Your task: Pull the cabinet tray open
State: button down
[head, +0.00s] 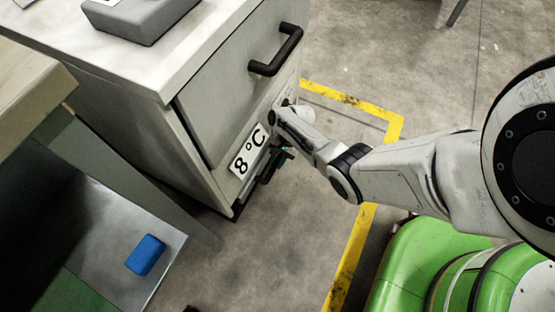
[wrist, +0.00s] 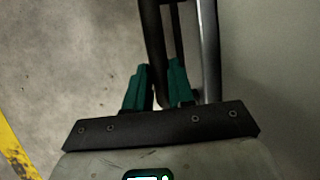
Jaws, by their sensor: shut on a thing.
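A white cabinet (head: 110,140) stands at the upper left in the head view. Its upper front has a black bar handle (head: 279,54). An "8 °C" label (head: 248,151) is on the front lower down. My gripper (head: 274,163) is low at the cabinet front, beside this label. In the wrist view, the green fingers of my gripper (wrist: 157,82) are shut on a dark handle bar (wrist: 151,40). The handle in my grip is mostly hidden in the head view. How far the tray behind it stands open cannot be told.
A grey box (head: 140,15) lies on the cabinet top. A bench (head: 30,85) stands at the left, with a blue block (head: 146,255) on a low metal shelf (head: 185,245). Yellow floor tape (head: 352,100) runs around my green base. The concrete floor (head: 260,260) before the cabinet is clear.

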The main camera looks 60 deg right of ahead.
jog(key=shift+s, duration=0.15)
jog(key=s+p, duration=0.7)
jog(key=s, duration=1.8)
jog(key=shift+s+d+p, duration=0.25)
jog(key=shift+d+p, duration=0.1)
jog(key=c, duration=1)
grip_release()
jog(key=shift+p+v, duration=2.8)
jog(key=shift+v, duration=2.65)
jog(key=shift+f, duration=0.1)
